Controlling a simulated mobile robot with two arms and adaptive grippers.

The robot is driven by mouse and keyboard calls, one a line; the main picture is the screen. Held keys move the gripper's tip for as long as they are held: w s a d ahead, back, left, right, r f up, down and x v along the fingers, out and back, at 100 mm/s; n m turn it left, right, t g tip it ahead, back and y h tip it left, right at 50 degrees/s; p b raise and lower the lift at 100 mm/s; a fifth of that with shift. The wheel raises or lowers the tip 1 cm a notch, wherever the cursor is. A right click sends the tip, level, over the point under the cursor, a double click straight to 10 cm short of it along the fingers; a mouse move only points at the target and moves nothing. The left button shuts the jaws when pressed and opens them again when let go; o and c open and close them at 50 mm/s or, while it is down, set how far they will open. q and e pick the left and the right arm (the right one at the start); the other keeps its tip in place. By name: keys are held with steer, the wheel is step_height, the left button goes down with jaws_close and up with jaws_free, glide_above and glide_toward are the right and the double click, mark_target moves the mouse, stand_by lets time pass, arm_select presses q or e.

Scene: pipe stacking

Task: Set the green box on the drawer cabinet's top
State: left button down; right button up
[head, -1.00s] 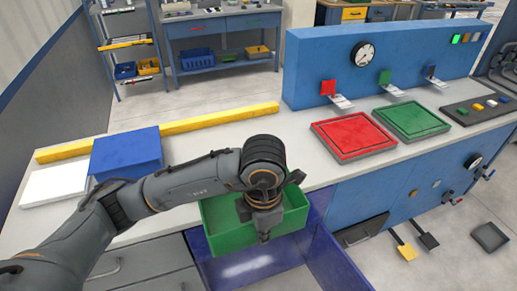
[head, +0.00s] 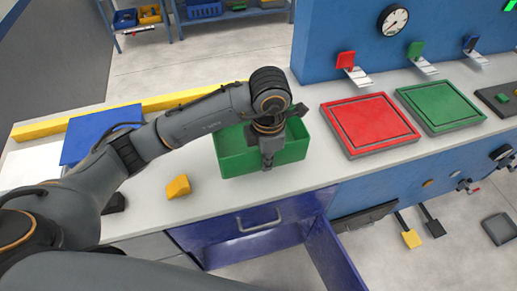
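The green box (head: 231,158) is an open-topped bin. In the head view it is over the light grey cabinet top (head: 215,198), above the dark-blue cabinet front. I cannot tell whether its base touches the surface. My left gripper (head: 267,162) points down at the box's near wall, right of its middle, and looks shut on that wall. The gripper and wrist cover part of the box's inside and rim. My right gripper is not in view.
A yellow block (head: 178,187) lies left of the box. Red (head: 370,125) and green (head: 440,105) trays are to the right. A dark-blue panel (head: 335,262) sticks out below the top.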

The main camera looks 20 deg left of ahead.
arm_select(q)
steer(key=w+a+f, duration=0.1)
steer(key=w+f, duration=0.1)
steer(key=w+a+f+p, duration=0.1)
steer(key=w+f, duration=0.1)
steer(key=w+a+f, duration=0.1)
steer(key=w+f, duration=0.1)
steer(key=w, duration=0.1)
steer(key=shift+a+f+p, duration=0.15)
steer(key=shift+a+p, duration=0.15)
steer(key=shift+p, duration=0.05)
steer(key=shift+w+a+f, duration=0.25)
steer(key=shift+w+f, duration=0.05)
steer(key=shift+f, duration=0.2)
step_height(320, 180, down, 2)
steer(key=shift+w+f+p, duration=0.1)
steer(key=shift+f+p, duration=0.05)
steer(key=shift+p, duration=0.65)
steer(key=shift+f, duration=0.5)
steer(key=shift+f, duration=0.15)
steer(key=c, duration=1.5)
jaws_free()
